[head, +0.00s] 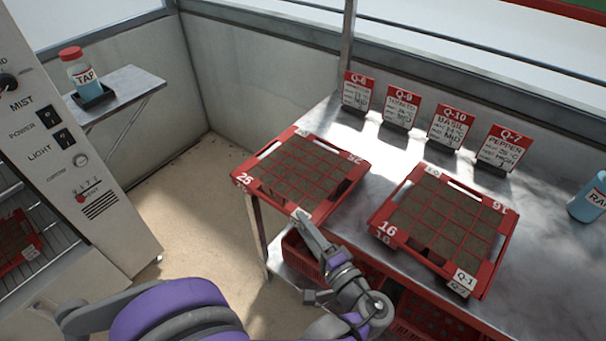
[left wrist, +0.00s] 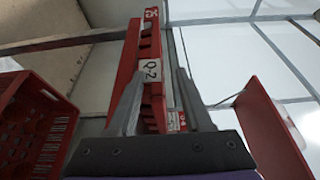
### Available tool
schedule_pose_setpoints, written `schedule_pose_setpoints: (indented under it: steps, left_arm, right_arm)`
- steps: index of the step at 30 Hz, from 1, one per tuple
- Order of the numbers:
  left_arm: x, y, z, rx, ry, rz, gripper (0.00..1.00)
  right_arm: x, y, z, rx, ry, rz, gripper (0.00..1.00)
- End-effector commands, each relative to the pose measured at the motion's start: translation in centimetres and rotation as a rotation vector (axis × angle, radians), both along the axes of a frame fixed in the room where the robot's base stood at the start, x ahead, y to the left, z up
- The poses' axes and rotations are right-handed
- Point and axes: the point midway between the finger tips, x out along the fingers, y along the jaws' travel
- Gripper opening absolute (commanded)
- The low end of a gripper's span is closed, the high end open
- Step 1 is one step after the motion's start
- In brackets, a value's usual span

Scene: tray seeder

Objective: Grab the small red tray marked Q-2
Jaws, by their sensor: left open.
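The red tray marked Q-2 (head: 243,181) lies on the left end of the metal bench, filled with soil cells and numbered 25 at its corners. In the left wrist view its Q-2 label (left wrist: 150,71) shows upright on its red side wall. My left gripper (head: 303,217) is at the tray's near edge in the head view. In the left wrist view its open fingers (left wrist: 160,90) stand on either side of the tray's edge, just below the label. I cannot tell whether either finger touches it. My right gripper is not in view.
A second red tray (head: 379,217), numbered 16 and marked Q-1, lies to the right on the bench. Several red sign cards (head: 402,105) stand behind the trays. A blue bottle (head: 590,203) is at the right. A red crate (head: 300,262) sits below the bench.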

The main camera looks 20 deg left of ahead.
Motion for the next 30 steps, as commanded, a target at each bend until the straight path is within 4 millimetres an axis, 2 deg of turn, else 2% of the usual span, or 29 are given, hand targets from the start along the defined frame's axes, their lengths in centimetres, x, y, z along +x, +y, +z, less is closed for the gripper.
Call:
schedule_pose_setpoints:
  steps: [9,18,20,27,30]
  left_arm:
    - [3.0,3.3,-0.3,0.000,0.000,0.004,0.50]
    - [3.4,3.6,-0.2,-0.001,0.001,0.000,0.50]
    - [3.4,3.6,-0.2,-0.001,0.001,0.000,0.43]
    - [3.4,3.6,-0.2,-0.001,0.001,0.000,0.00]
    - [3.4,3.6,-0.2,-0.001,0.001,0.001,0.00]
  right_arm:
    - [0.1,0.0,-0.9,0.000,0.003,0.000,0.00]
    - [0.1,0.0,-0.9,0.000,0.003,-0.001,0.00]
    - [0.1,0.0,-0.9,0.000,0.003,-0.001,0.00]
    - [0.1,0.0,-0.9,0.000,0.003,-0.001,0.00]
    - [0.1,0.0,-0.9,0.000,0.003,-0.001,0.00]
